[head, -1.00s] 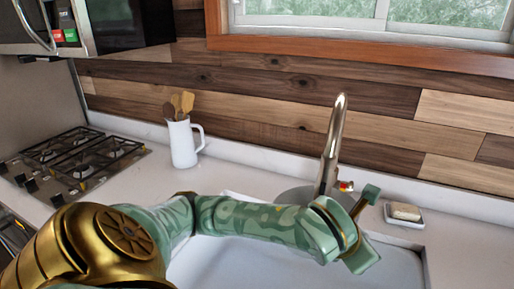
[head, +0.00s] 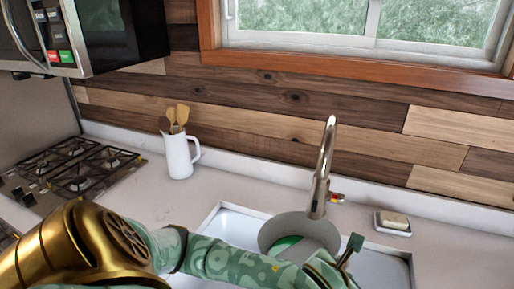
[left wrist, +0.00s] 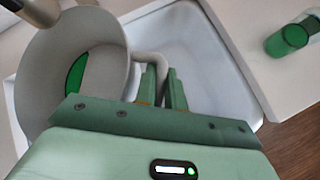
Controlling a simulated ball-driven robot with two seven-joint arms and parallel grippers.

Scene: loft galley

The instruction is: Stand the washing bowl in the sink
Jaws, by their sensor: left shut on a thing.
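The washing bowl (head: 275,233) is a round grey bowl with a green patch inside, seen behind my left arm at the sink. In the left wrist view the bowl (left wrist: 103,62) is at the left, with its pale curved handle (left wrist: 150,58) running down between my left fingers (left wrist: 163,88). My left gripper (head: 345,258) is shut on this handle, to the right of the bowl. The white sink (head: 226,221) lies around and beneath the bowl. The bowl's underside is hidden, so I cannot tell whether it touches the sink floor. My right gripper is out of view.
The metal tap (head: 325,160) stands over the sink and overlaps the bowl. A soap dish (head: 393,229) is at the right and a white utensil jug (head: 178,157) at the back left.

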